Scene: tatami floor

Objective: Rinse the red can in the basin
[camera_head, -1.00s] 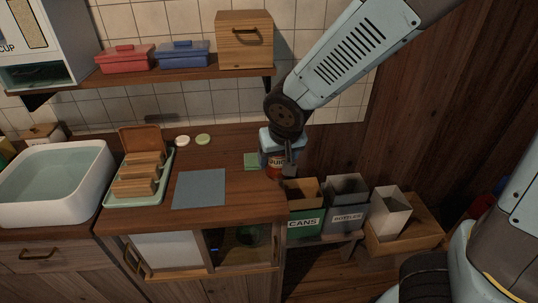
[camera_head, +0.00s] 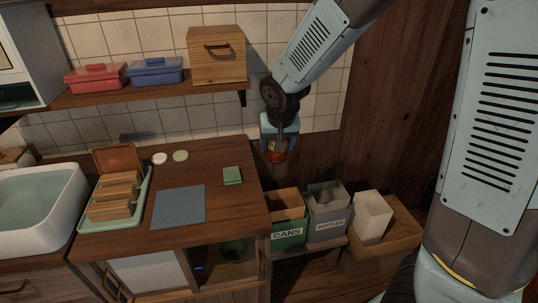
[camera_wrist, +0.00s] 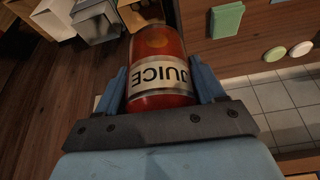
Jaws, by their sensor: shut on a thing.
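My gripper (camera_head: 279,150) is shut on the red can (camera_head: 274,156) and holds it in the air, just past the right end of the wooden counter and above the bins. In the wrist view the can (camera_wrist: 160,45) sits between the two fingers, its cream label reading "JUICE" upside down. The white basin (camera_head: 77,198) stands at the far left of the head view, filled with water. It is well away from my gripper, with the counter between them.
On the counter are a green sponge (camera_head: 232,175), a grey-blue mat (camera_head: 179,206), a tray (camera_head: 147,202) with wooden pieces and two small discs. A green "CANS" bin (camera_head: 288,235) and a grey "BOTTLES" bin (camera_head: 327,226) stand at the right. A shelf (camera_head: 150,90) runs above.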

